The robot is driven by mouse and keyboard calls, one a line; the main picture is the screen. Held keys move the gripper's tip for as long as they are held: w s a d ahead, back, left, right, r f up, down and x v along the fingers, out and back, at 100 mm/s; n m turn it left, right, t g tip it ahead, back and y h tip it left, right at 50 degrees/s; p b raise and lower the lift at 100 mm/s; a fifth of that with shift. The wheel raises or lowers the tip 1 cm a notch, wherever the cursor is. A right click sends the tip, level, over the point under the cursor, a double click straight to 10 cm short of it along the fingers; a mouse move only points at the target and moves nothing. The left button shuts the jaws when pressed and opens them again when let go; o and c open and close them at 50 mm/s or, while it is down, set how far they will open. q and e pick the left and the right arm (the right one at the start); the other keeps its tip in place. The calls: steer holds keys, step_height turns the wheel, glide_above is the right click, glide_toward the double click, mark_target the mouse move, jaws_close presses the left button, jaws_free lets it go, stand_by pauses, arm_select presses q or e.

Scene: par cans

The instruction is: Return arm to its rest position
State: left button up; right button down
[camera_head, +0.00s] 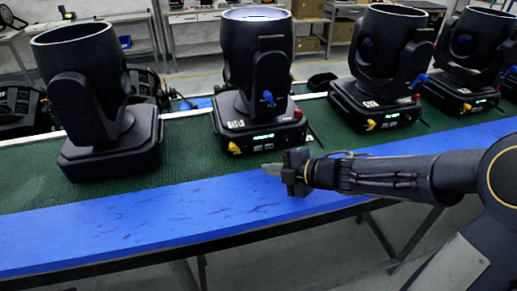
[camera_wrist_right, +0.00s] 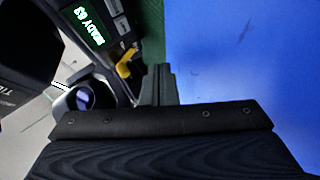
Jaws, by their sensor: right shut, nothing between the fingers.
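My right arm comes in from the right in the head view. Its gripper (camera_head: 272,169) is shut and empty. It is held over the front edge of the table, in front of the second par can (camera_head: 257,60) from the left. That can has a lit green display, a yellow plug and a red knob on its base. In the right wrist view the shut fingers (camera_wrist_right: 159,84) point toward the can's base, with the yellow plug (camera_wrist_right: 128,64) just beside them. Whether they touch anything is unclear. My left gripper is not in view.
A par can without plugs (camera_head: 88,85) stands at the left; two more (camera_head: 388,50) (camera_head: 477,50) stand at the right. All stand on a green mat (camera_head: 190,165). The blue table front (camera_head: 130,230) is bare. Shelves and boxes are at the back.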

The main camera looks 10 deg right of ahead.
stand_by(0.4)
